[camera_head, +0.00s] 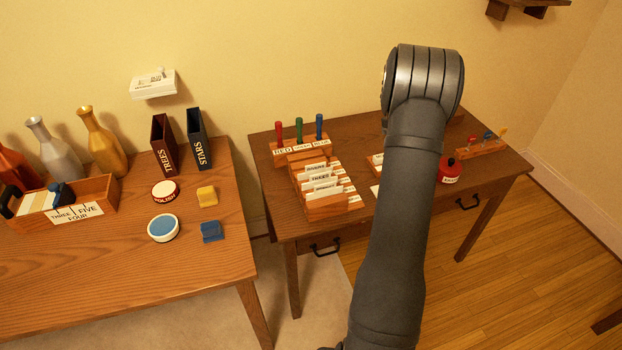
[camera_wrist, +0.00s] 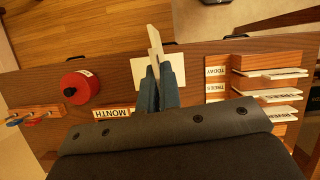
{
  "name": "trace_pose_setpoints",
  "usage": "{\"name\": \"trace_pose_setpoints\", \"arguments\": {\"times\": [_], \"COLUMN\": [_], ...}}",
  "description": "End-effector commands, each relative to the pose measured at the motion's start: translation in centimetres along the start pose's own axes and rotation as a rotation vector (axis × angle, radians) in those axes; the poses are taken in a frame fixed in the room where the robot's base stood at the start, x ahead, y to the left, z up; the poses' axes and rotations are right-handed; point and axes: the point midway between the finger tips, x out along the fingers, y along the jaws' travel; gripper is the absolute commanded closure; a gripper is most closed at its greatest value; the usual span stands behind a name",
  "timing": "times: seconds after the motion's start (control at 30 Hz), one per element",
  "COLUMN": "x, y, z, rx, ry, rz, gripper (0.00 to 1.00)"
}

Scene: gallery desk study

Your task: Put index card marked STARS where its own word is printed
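My gripper (camera_wrist: 158,72) is over the right desk, its two dark fingers close together on a thin pale card (camera_wrist: 154,42) seen nearly edge-on. No word on this card can be read. In the head view my arm hides the gripper and the card. A wooden card rack (camera_head: 322,206) with several upright white cards stands on the same desk; one front reads TREES. The rack also shows at the right of the wrist view (camera_wrist: 244,82), to the right of my gripper. A dark binder marked STARS (camera_head: 198,140) stands on the left desk beside one marked TREES (camera_head: 163,147).
A blank-looking white sheet (camera_wrist: 176,64) lies on the desk under the held card. A red bottle (camera_head: 449,172), a MONTH block (camera_wrist: 114,113) and a pen stand (camera_head: 300,148) are nearby. The left desk holds vases, round tins (camera_head: 163,228) and a card box (camera_head: 98,190).

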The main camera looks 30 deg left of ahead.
Motion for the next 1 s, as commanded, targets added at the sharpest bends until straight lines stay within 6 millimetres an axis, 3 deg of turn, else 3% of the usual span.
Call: {"name": "trace_pose_setpoints", "arguments": {"times": [0.03,0.2,0.6,1.0], "x": [0.5,1.8,3.3,1.3], "y": [0.8,2.1,3.2,0.8], "z": [1.7,5.6,10.5,4.6], "rx": [0.080,0.292,0.564,0.728], "ry": [0.000,0.001,0.002,0.001], "rz": [-0.034,-0.122,-0.232,-0.301], "gripper": [1.00,1.00,1.00,1.00]}}
